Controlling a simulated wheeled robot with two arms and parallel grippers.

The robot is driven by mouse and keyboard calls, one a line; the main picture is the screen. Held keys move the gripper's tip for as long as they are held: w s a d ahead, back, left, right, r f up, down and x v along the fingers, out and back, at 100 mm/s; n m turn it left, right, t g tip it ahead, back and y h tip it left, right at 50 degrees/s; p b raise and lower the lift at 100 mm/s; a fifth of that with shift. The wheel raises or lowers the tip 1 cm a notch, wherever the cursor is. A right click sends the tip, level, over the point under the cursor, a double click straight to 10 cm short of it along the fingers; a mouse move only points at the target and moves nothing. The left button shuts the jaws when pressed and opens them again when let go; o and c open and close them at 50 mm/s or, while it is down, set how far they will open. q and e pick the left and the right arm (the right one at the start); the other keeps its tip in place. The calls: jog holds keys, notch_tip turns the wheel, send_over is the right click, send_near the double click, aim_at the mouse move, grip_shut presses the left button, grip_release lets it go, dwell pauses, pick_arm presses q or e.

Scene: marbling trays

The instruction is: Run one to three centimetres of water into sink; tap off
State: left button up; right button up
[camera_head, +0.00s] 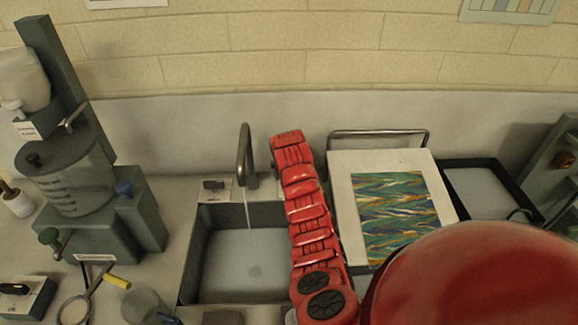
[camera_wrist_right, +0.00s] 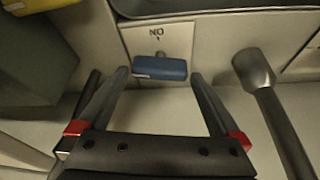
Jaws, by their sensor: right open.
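The grey sink (camera_head: 193,275) is set into the counter in the head view. Its curved metal tap (camera_head: 244,150) stands behind it, and a thin water stream (camera_head: 248,212) falls from the spout. A shallow layer of water (camera_head: 255,272) covers the sink floor; its depth is hard to judge. In the right wrist view, a blue lever (camera_wrist_right: 160,68) lies across a pale plate with an upside-down ON mark. My right gripper (camera_wrist_right: 160,75) is open, its fingertips on either side of the lever with gaps. The metal spout (camera_wrist_right: 256,75) is close by. My red right arm hides this area in the head view.
Right of my arm, a marbled sheet (camera_head: 395,215) lies on a white board, with a dark tray (camera_head: 480,163) beyond. A tank apparatus (camera_head: 100,235) stands at left. A wall closes the back.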

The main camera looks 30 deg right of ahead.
jog(key=p+v, duration=0.3)
jog(key=v, duration=1.3)
jog(key=shift+s+r+p, duration=0.2)
jog(key=shift+r+p, duration=0.1)
jog(key=shift+a, duration=0.1)
dwell(6.0)
